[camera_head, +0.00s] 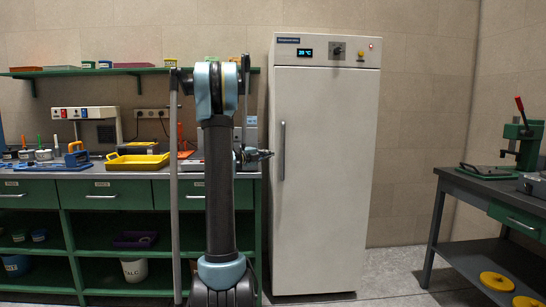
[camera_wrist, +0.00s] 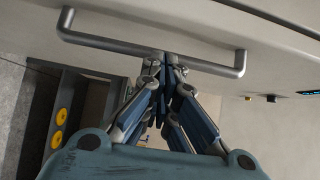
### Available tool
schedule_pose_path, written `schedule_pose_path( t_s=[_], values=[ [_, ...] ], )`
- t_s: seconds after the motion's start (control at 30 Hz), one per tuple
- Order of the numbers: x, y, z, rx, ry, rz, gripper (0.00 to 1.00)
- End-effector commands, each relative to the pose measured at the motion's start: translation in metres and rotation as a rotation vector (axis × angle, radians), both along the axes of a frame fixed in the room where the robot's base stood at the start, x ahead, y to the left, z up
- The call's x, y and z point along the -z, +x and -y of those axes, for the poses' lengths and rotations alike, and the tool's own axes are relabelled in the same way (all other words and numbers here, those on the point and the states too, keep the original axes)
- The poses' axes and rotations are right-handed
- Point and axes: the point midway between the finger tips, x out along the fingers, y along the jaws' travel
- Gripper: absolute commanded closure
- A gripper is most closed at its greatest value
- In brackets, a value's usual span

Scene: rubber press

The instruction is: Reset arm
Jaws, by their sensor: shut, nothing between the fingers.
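My arm stands folded upright in the middle of the head view. My gripper (camera_head: 268,154) points right, toward the tall white cabinet (camera_head: 330,190). In the wrist view the fingertips of my gripper (camera_wrist: 168,62) are together and empty. They overlap the middle of the cabinet's long metal handle (camera_wrist: 110,43); I cannot tell whether they touch it. In the head view the upright handle (camera_head: 282,150) lies just right of the gripper with a small gap. The cabinet door looks closed.
A green workbench (camera_head: 90,195) on the left holds a yellow tray (camera_head: 137,161) and several tools, with a green shelf (camera_head: 130,71) above. A grey table (camera_head: 490,190) with a green press (camera_head: 522,140) stands right. Yellow discs (camera_head: 497,281) lie on its lower shelf. Floor between cabinet and table is clear.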

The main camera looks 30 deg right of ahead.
Motion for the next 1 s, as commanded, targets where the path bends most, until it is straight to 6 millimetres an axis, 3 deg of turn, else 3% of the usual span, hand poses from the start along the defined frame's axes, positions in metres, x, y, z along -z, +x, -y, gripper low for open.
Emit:
schedule_pose_path(
  t_s=[0.3, 0.7, 0.87, 1.0],
  values=[
    [0.000, 0.018, -0.044, 0.002, 0.000, 0.000, 1.00],
    [-0.003, 0.024, -0.060, -0.011, -0.006, -0.001, 1.00],
    [-0.028, 0.031, -0.081, -0.121, -0.066, -0.021, 1.00],
    [-0.062, 0.042, -0.120, -0.307, -0.164, -0.066, 1.00]
  ],
)
